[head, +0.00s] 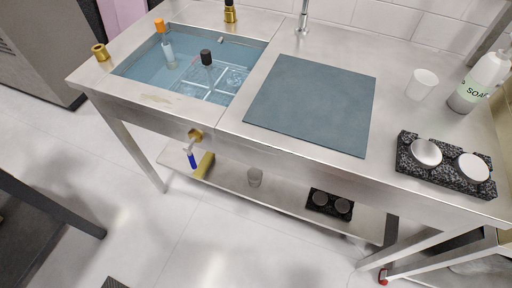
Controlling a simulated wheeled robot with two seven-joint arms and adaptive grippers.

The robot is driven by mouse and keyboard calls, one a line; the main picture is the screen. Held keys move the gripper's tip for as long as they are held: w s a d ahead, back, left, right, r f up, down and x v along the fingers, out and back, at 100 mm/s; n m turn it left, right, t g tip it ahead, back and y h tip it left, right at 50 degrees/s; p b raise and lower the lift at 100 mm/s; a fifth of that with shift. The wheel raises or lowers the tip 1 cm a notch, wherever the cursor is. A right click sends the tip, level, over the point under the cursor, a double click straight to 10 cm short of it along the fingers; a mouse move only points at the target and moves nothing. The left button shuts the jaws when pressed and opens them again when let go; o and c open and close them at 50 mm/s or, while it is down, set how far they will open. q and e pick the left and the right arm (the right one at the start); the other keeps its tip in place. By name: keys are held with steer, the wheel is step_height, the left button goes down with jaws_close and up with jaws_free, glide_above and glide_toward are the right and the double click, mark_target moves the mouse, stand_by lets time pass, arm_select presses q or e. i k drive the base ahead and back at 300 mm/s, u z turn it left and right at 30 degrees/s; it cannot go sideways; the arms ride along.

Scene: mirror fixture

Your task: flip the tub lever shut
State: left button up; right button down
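The tub (129,68) is a rectangular basin sunk in the left part of a steel counter, with bluish liquid in it. A brass fitting (195,134) sits on the counter's front below the tub's right side. A lever with a blue grip (191,159) hangs below this fitting, pointing roughly down. I cannot tell from this view whether the lever stands open or shut. A small metal fitting (221,40) shows at the tub's back wall. Neither of my grippers is in view.
An orange-capped bottle (166,45) and a black-capped bottle (207,62) stand in the tub, by a clear divided tray (218,84). A grey mat (314,103), white cup (422,84), soap bottle (479,83) and black speckled holder (445,178) are right. A lower shelf (282,197) runs beneath.

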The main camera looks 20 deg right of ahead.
mark_target(191, 159)
steer(key=z, duration=0.05)
steer(key=k, duration=0.5)
steer(key=u, duration=0.8)
steer(key=i, duration=0.75)
steer(key=z, duration=0.5)
